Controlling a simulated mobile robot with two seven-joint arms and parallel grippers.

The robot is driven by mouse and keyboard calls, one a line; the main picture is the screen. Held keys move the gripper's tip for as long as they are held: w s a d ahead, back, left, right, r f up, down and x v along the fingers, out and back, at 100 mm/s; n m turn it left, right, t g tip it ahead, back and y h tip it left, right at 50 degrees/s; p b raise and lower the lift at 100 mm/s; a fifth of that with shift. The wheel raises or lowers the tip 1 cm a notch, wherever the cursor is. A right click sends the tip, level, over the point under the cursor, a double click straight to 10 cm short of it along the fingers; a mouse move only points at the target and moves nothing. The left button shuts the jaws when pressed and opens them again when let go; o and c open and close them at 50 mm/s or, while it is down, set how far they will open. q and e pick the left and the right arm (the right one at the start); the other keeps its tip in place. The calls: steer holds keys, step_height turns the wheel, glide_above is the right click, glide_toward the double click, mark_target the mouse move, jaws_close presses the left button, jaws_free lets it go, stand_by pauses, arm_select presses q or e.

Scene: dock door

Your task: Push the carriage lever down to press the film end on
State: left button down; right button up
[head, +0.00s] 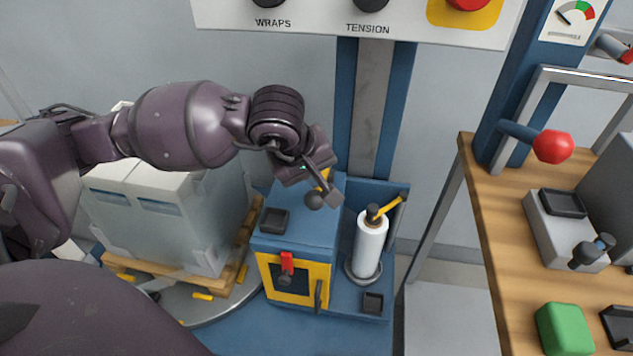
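The blue carriage (303,232) stands at the foot of the blue mast. A white film roll (370,246) stands upright on the carriage's right side. I cannot make out a loose film end. My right gripper is not in view.
A wrapped load (165,215) on a wooden pallet (235,250) stands left of the carriage. A yellow bar (391,206) is above the roll. A control panel (320,18) hangs above. At right, a wooden bench (490,240) stands below a red-knobbed lever (553,146).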

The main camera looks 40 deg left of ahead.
arm_select(q)
steer(key=shift+s+d+f+b, duration=0.1)
steer(key=shift+s+f+b, duration=0.15)
steer(key=shift+f, duration=0.35)
steer(key=shift+s+d+f+b, duration=0.1)
steer(key=shift+s+f+b, duration=0.1)
steer(key=shift+f, duration=0.4)
stand_by(1.2)
steer(key=shift+r, duration=0.1)
stand_by(0.4)
steer(key=shift+w+a+r+p, duration=0.15)
steer(key=shift+w+r+p, duration=0.15)
steer(key=shift+r, duration=0.45)
steer(key=shift+w+a+r+p, duration=0.2)
steer(key=shift+w+r, duration=0.1)
steer(key=shift+r, duration=0.45)
steer(key=shift+w+a+r+p, duration=0.1)
steer(key=shift+w+r+p, duration=0.2)
steer(key=shift+r, duration=0.45)
steer(key=r, duration=0.1)
steer(key=w+r, duration=0.1)
steer(key=r, duration=0.1)
steer(key=r+p, duration=0.1)
steer(key=shift+w+a+r, duration=0.35)
steer(key=shift+w+a, duration=0.05)
